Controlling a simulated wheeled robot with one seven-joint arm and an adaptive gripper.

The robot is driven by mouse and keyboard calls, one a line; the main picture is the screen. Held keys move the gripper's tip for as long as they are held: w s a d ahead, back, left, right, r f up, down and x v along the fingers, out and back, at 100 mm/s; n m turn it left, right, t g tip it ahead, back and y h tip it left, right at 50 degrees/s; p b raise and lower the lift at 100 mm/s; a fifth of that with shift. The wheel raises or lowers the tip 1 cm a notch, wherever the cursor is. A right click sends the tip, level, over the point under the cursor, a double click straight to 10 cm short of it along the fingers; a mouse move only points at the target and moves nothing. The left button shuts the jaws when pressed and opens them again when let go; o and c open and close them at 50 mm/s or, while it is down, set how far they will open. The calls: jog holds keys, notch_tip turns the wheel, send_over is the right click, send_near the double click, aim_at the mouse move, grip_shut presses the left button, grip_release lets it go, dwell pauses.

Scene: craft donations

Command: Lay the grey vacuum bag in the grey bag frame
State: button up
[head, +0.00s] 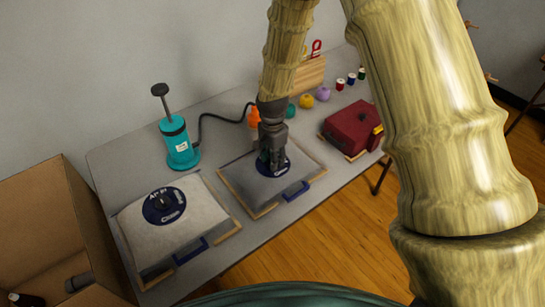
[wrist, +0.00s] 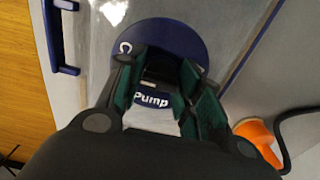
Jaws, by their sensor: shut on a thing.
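The grey vacuum bag (head: 248,187) is flat, with a round dark blue valve disc (head: 283,170) and a blue clip bar (head: 297,191) on its near edge. It lies over a frame with wooden edge pieces (head: 265,210); whether it rests fully down cannot be told. My gripper (head: 272,160) points down over the disc and is shut on the bag's valve. In the wrist view the fingers (wrist: 165,85) straddle the blue disc (wrist: 185,30), which reads "Pump"; the gripped part is mostly hidden. The clip bar shows at the upper left (wrist: 63,45).
A paler bag (head: 130,227) lies in a similar frame to the left. A teal pump (head: 178,145) stands behind, its hose ending at an orange nozzle (head: 254,116). A dark red bag (head: 345,122) lies right. A cardboard box (head: 85,205) is far left. Yarn balls (head: 307,100) sit behind.

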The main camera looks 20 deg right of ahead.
jog(key=shift+f, duration=0.1)
jog(key=o, duration=1.2)
jog(key=shift+c, duration=0.2)
notch_tip(320, 180, up, 12)
jog(key=b, duration=0.2)
